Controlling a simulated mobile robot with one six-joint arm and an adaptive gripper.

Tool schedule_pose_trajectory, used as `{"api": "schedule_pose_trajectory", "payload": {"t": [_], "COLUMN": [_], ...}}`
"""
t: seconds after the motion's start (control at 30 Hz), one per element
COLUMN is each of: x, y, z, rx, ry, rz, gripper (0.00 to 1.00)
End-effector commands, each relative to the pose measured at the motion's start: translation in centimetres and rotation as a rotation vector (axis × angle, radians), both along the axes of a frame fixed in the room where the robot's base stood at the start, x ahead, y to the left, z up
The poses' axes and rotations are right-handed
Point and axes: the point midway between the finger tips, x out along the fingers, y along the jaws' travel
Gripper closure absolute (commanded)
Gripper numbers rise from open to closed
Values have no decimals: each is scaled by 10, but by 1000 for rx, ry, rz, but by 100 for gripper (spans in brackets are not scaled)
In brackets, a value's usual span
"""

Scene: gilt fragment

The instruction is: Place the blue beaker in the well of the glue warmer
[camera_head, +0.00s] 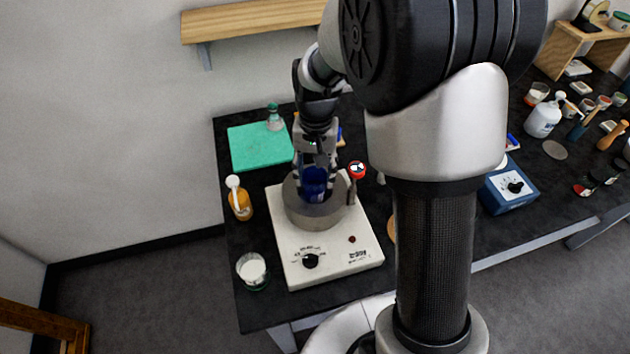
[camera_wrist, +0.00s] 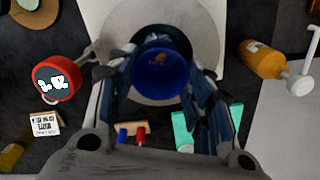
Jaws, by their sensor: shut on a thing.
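The blue beaker (camera_head: 314,183) is between the fingers of my gripper (camera_head: 315,180), at the well of the glue warmer. My gripper is shut on it. The glue warmer (camera_head: 335,258) is a white box with a round grey metal well (camera_head: 318,216) and a dark knob on its front. In the wrist view the blue beaker (camera_wrist: 162,72) is seen from above between my fingers (camera_wrist: 160,85), with the grey well rim (camera_wrist: 205,42) around it. The beaker's bottom is hidden, so I cannot tell whether it touches the well floor.
An orange pump bottle (camera_head: 241,204) and a glass with white contents (camera_head: 252,269) stand left of the warmer. A green mat (camera_head: 258,147) lies behind. A red round item (camera_head: 357,169) is close to the well's right. A blue device (camera_head: 509,189) stands farther right.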

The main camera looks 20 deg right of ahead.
Motion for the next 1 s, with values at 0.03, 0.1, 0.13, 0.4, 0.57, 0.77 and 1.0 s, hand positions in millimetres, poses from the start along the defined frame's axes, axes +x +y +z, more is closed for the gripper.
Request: {"api": "schedule_pose_trajectory", "payload": {"t": [0.03, 0.1, 0.13, 0.4, 0.57, 0.77, 1.0], "x": [-1, -1, -1, 0, 0, 0, 0], "y": [0, 0, 0, 0, 0, 0, 0], "z": [-10, -21, -26, -33, -36, -36, -36], "rx": [0, 0, 0, 0, 0, 0, 0], "ry": [3, 4, 3, 1, 1, 1, 1], "rz": [0, 0, 0, 0, 0, 0, 0], "gripper": [90, 90, 90, 90, 90, 42, 33]}}
